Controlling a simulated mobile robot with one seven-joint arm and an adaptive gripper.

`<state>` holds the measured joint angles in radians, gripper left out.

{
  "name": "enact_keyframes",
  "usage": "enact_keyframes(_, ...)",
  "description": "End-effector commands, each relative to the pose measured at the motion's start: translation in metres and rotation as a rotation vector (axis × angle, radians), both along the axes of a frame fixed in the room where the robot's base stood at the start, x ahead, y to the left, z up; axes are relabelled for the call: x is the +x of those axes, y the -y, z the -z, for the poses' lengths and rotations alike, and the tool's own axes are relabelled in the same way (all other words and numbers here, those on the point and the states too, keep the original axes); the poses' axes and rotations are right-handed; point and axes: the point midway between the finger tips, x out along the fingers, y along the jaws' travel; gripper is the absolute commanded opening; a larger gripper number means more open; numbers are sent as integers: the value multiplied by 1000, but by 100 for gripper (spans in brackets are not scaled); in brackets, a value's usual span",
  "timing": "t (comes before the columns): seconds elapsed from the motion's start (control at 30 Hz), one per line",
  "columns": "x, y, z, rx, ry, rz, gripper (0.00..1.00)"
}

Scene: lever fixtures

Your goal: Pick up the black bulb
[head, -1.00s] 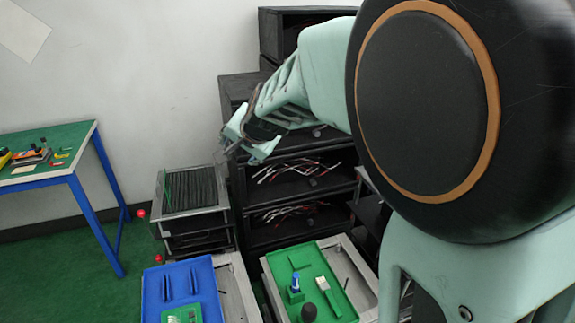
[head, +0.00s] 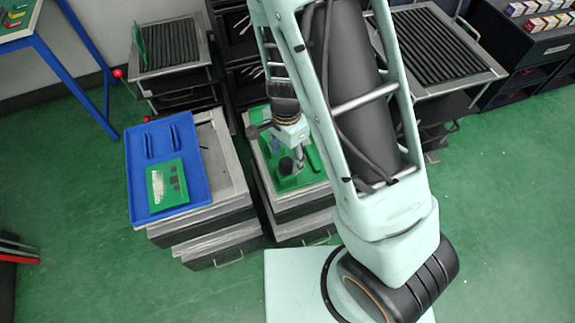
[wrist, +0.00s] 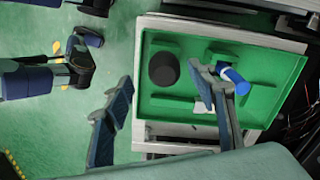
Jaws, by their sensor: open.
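The black bulb (wrist: 163,69) sits in the green tray (wrist: 165,106) in the wrist view, towards the tray's left side. In the head view the bulb (head: 286,166) shows as a small dark round thing just in front of my gripper (head: 297,155). In the wrist view my gripper (wrist: 160,82) is open, with one finger left of the bulb outside the tray and the other over the tray to the bulb's right. The bulb appears in the gap between the fingertips. I cannot tell the height left between fingers and bulb.
A blue-and-white cylinder (wrist: 234,80) is close to the right finger in the tray. A blue tray (head: 140,185) with a green box stands to the left in the head view. Ribbed-top carts (head: 172,45) stand behind. Green floor is open at right.

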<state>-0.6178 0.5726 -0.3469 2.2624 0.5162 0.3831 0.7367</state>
Motion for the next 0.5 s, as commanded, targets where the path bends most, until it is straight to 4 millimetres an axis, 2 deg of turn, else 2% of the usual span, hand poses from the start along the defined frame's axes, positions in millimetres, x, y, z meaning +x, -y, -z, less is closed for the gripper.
enact_keyframes(0.23, 2, 0, 20, 0, 0, 1, 52)
enact_keyframes(0.5, 5, 0, 56, 0, 0, 0, 52)
